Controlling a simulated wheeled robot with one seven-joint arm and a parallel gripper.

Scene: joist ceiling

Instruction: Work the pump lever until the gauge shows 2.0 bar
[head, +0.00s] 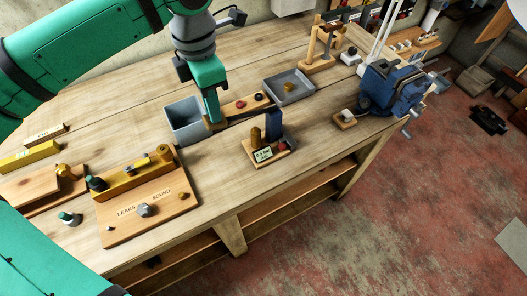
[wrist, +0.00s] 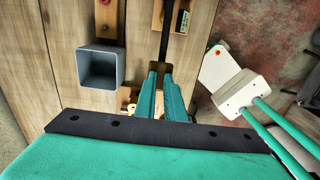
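The pump stands on a small wooden base in the middle of the bench, with a dark blue post (head: 273,124) and a brass cylinder (head: 256,138). Its gauge (head: 264,155) faces front; the reading is too small to read surely. The dark pump lever (head: 244,115) runs left from the post to my gripper (head: 214,119). In the wrist view the lever (wrist: 165,38) runs down between the teal fingertips of my gripper (wrist: 161,70). The fingers sit close on both sides of the lever's end and appear shut on it. The fingers partly hide the handle.
A grey open bin (head: 184,122) stands just left of my gripper. Behind the lever lie a wooden board with buttons (head: 240,104) and a grey tray (head: 289,88). A blue vise (head: 392,88) is at the right. A "LEAKS SOUND" board (head: 150,215) lies front left.

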